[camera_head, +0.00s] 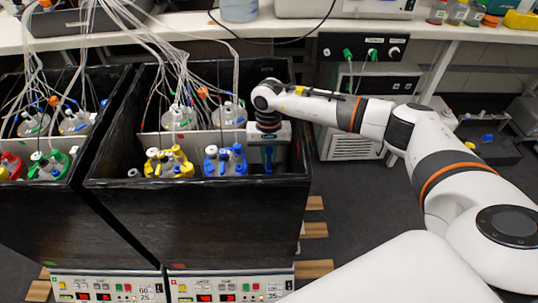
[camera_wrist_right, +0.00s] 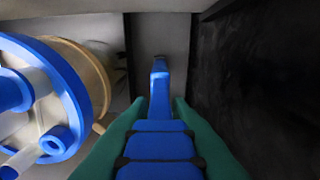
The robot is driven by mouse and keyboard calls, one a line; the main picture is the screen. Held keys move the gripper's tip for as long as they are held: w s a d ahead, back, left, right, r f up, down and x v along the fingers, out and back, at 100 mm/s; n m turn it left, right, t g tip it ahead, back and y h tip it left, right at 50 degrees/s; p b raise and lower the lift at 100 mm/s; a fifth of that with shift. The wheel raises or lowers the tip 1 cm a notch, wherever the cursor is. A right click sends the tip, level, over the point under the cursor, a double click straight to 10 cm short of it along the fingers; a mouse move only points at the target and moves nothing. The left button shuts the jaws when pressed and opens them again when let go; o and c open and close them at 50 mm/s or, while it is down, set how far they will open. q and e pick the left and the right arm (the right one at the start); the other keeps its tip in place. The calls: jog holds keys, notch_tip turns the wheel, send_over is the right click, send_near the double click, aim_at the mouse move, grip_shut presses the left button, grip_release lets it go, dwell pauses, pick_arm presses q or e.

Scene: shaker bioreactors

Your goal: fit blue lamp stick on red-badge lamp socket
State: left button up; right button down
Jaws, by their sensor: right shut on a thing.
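My right gripper (camera_head: 268,160) points down inside the right end of the right-hand black shaker box (camera_head: 200,220). Its green fingers are shut on the blue lamp stick (camera_wrist_right: 160,148), one on each side in the right wrist view. The stick runs away from the fingers toward the grey floor, with its narrow far end at a small dark spot. I cannot tell whether that end touches anything. The red-badge lamp socket cannot be clearly made out. A small red mark (camera_head: 178,266) shows low on this box's front. My left gripper is out of view.
A blue-capped bioreactor vessel (camera_head: 225,160) stands close left of the gripper; its blue lid (camera_wrist_right: 60,85) fills the left of the wrist view. The dark box wall (camera_wrist_right: 255,80) is close on the right. A yellow-capped vessel (camera_head: 168,162) and several tubed vessels stand farther left.

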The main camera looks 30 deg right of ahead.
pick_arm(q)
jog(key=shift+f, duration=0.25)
pick_arm(e)
jog(key=shift+f, duration=0.35)
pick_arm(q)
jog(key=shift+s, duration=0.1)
pick_arm(e)
jog(key=c, duration=1.3)
grip_release()
jog(key=shift+d, duration=0.1)
jog(key=shift+o, duration=0.2)
